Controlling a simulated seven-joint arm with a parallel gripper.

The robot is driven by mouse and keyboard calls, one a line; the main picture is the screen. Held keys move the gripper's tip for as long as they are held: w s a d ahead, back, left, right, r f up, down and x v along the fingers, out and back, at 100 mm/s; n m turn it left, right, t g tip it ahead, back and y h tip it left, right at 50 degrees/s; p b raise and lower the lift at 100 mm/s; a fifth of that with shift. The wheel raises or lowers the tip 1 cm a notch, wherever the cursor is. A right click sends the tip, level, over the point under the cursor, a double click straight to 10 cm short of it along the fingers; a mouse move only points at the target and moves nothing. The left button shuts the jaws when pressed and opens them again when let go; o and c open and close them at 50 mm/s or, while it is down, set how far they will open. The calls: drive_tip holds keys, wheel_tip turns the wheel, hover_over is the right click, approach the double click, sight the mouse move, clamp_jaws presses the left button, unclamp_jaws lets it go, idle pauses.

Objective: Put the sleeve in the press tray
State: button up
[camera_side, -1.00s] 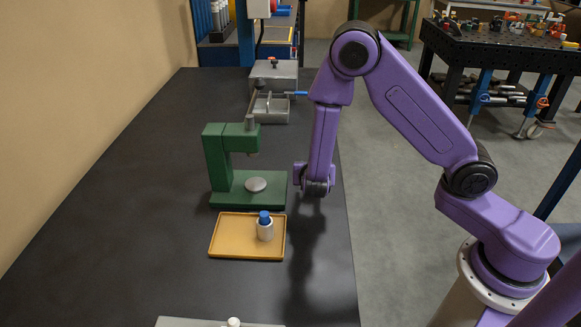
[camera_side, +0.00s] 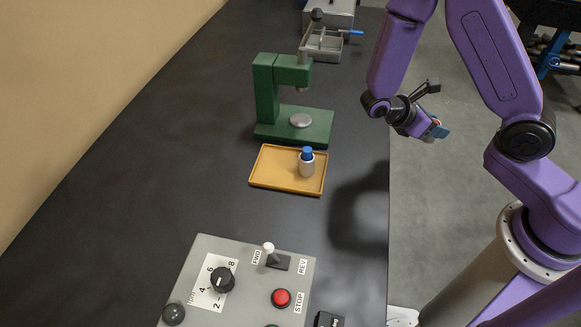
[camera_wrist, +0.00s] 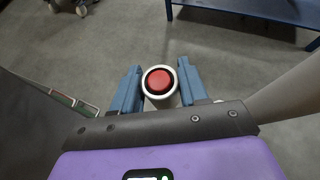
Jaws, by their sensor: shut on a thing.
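My gripper (camera_side: 434,130) is out past the right edge of the bench in the side view, tilted and pointing right and down. In the wrist view my gripper (camera_wrist: 159,84) has its two blue fingers shut on a white sleeve (camera_wrist: 160,102) with a red round top inside its rim. The held sleeve is hard to make out in the side view. The yellow press tray (camera_side: 268,177) lies on the bench in front of the green press (camera_side: 266,95), left of my gripper. Another white sleeve (camera_side: 307,169) with a blue top stands upright in the tray's right part.
A grey control panel (camera_side: 240,262) with a knob, a lever and a red button lies on the near bench. Grey metal boxes (camera_side: 322,42) with a blue handle stand at the back. The bench left of the tray is clear. Floor shows beneath my gripper.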

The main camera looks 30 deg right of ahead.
drive_tip(key=s+a+m+g+y, duration=0.2)
drive_tip(key=s+m+g+y, duration=0.1)
drive_tip(key=s+m+g, duration=0.25)
drive_tip(key=s+a+r+m+g+y, duration=0.1)
drive_tip(key=s+a+r+m+y, duration=0.1)
drive_tip(key=a+m+y, duration=1.35)
drive_tip(key=w+a+r+m+t+y, duration=0.3)
drive_tip(key=w+a+m+t, duration=0.15)
drive_tip(key=w+m, duration=0.2)
drive_tip(key=w+a+r+m+t+y, duration=0.2)
drive_tip(key=w+a+r+m+t, duration=0.1)
drive_tip(key=w+m+t, duration=0.3)
hover_over(281, 158)
drive_tip(key=s, duration=0.1)
drive_tip(key=shift+n, duration=0.45)
drive_tip(key=f, duration=0.8)
drive_tip(key=shift+d+f, duration=0.2)
drive_tip(key=shift+f, duration=0.2)
drive_tip(key=shift+w+a+f, duration=0.2)
drive_tip(key=shift+w+f, duration=0.25)
drive_tip(key=shift+f, duration=0.15)
drive_tip(key=shift+w+f, duration=0.1)
drive_tip(key=shift+f, duration=1.6)
